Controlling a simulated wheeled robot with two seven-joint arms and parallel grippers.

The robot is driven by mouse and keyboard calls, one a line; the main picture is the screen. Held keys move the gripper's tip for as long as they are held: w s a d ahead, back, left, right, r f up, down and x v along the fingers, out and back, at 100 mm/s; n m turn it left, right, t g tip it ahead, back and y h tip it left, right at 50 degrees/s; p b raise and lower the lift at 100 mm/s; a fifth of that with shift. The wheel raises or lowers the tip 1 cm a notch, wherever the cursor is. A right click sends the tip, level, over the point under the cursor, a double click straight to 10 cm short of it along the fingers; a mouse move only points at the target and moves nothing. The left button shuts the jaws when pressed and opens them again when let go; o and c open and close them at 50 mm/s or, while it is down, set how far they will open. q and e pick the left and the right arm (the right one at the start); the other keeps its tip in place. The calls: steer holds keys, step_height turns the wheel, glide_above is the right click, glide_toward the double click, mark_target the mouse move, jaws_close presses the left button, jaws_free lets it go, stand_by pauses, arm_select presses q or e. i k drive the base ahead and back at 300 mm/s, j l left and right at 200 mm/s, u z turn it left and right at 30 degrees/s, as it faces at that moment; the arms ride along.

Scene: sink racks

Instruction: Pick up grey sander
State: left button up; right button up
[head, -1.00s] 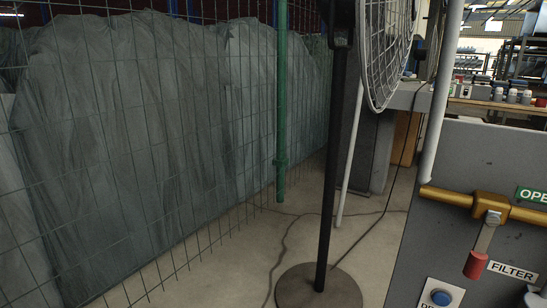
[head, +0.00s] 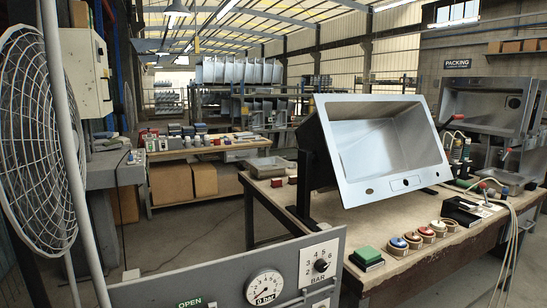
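No thing in the head view can be clearly made out as the grey sander. A workbench (head: 330,235) on the right carries a large tilted steel sink (head: 385,150) on a dark stand. Near its front right edge lies a small black tool or box (head: 465,210) with pale hoses beside it; I cannot tell what it is. Several hand tools (head: 458,150) with dark and green parts stand behind the sink's right side, too small to identify. Neither of my grippers is in view.
Round blue and red pads (head: 414,240) and a green block (head: 367,256) lie along the bench's front edge. A grey panel with a gauge (head: 264,287) stands in front. A caged fan (head: 40,140) is at left. Floor (head: 195,245) shows between fan and bench.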

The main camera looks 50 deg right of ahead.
mark_target(455, 162)
steer(key=z, duration=2.9)
